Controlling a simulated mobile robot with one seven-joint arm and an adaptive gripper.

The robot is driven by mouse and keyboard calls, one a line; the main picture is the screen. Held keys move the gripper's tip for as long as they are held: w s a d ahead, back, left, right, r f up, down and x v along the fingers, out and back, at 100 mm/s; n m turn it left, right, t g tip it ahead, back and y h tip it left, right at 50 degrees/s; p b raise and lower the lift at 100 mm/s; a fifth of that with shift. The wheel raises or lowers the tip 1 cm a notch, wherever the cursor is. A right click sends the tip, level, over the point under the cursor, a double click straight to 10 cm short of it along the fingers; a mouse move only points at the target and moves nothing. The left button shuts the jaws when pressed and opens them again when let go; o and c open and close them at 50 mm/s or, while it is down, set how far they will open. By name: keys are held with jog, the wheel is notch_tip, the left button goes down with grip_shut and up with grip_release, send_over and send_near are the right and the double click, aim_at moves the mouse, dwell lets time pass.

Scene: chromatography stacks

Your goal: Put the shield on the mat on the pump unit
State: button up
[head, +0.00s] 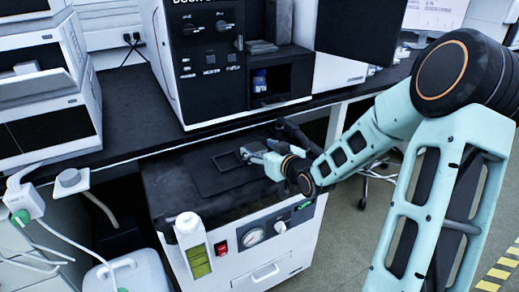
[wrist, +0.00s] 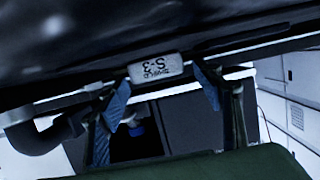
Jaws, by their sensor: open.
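The pump unit (head: 250,245) is a white cabinet with a black top, below the bench in the head view. A dark mat (head: 205,182) lies on its top. A thin dark frame (head: 222,163), apparently the shield, is on or just above the mat. My gripper (head: 247,154) is at the frame's right end. In the wrist view my gripper (wrist: 162,95) is open, its blue pads apart. A white tag (wrist: 155,70), upside down and reading S-3, shows between and just beyond the fingertips. Whether the pads touch it is unclear.
The black bench top (head: 130,105) overhangs the rear of the pump unit. A stacked instrument (head: 210,70) stands on it. Open floor lies to the right.

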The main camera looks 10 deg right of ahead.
jog(key=p+v, duration=0.4)
jog(key=v, duration=0.7)
jog(key=shift+w+r, duration=0.1)
jog(key=shift+r, duration=0.05)
jog(key=shift+s+d+r, duration=0.1)
jog(key=shift+s, duration=0.5)
